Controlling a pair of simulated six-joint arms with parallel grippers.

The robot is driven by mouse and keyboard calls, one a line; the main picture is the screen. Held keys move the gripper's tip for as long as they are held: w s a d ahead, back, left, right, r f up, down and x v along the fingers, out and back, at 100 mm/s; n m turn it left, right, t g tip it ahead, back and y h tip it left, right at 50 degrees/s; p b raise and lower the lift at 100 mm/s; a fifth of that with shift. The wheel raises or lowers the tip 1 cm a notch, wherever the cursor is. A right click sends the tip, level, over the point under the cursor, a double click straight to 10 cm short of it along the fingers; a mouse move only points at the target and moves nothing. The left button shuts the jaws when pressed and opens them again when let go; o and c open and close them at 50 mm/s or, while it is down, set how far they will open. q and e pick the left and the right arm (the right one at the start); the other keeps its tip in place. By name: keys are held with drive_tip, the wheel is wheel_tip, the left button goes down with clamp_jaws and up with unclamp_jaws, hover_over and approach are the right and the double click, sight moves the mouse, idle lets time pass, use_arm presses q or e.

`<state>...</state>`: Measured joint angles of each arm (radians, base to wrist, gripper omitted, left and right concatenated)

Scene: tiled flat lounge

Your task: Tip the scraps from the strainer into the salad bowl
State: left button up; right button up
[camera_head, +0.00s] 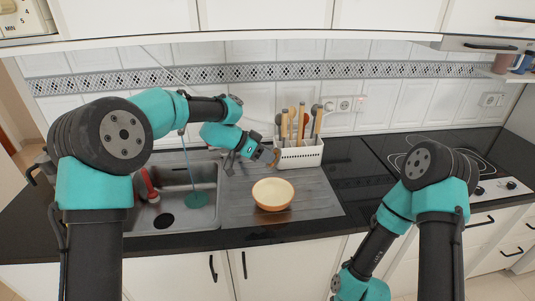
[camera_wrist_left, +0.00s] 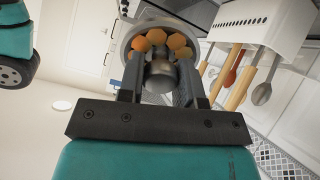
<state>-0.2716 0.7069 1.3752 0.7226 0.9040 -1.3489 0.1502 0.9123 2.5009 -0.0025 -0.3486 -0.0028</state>
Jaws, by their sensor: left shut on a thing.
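The strainer (camera_wrist_left: 160,76) is a small grey metal piece with a round rim and a central stem. Several orange and yellowish scraps (camera_wrist_left: 157,37) sit around the stem inside the rim. My left gripper (camera_head: 262,154) is shut on the stem, which shows between its fingers in the left wrist view (camera_wrist_left: 158,85). In the head view the strainer is small and mostly hidden at the fingertips. The salad bowl (camera_head: 273,194), tan outside and cream inside, stands upright on the drainboard, below and nearer than the left gripper. It looks empty. My right gripper is out of view.
A white utensil holder (camera_head: 299,154) with several wooden and metal tools stands close beside the left gripper, behind the bowl. The sink (camera_head: 172,212) at left holds a red item (camera_head: 149,184) and a green round item (camera_head: 195,200). Dark counter (camera_head: 352,172) right of the holder is clear.

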use_arm(q)
drive_tip(key=h, duration=0.1)
drive_tip(key=f+h, duration=0.1)
drive_tip(key=h, duration=0.3)
drive_tip(key=shift+a+f+t, duration=0.25)
drive_tip(key=shift+a+t, duration=0.05)
drive_tip(key=shift+a, duration=0.1)
drive_tip(key=shift+f+t+h, duration=0.1)
drive_tip(key=shift+f+h, duration=0.15)
drive_tip(key=shift+h, duration=0.7)
drive_tip(key=shift+f+t+h, duration=0.1)
drive_tip(key=shift+f+h, duration=0.2)
drive_tip(key=shift+h, duration=0.6)
drive_tip(key=shift+f+t+h, duration=0.1)
drive_tip(key=shift+f+h, duration=0.15)
drive_tip(key=shift+h, duration=0.7)
drive_tip(key=shift+r, duration=0.15)
drive_tip(key=y, duration=0.1)
drive_tip(key=r+y, duration=0.1)
drive_tip(key=y, duration=0.1)
drive_tip(key=shift+d+r+g+y, duration=0.1)
drive_tip(key=shift+r+g+y, duration=0.1)
drive_tip(key=shift+y, duration=0.7)
drive_tip(key=shift+d+r+g+y, duration=0.15)
drive_tip(key=shift+r+y, duration=0.1)
drive_tip(key=shift+y, duration=0.65)
drive_tip(key=shift+a+r+g+y, duration=0.1)
drive_tip(key=shift+r+g+y, duration=0.1)
drive_tip(key=shift+y, duration=0.7)
drive_tip(key=shift+f, duration=0.1)
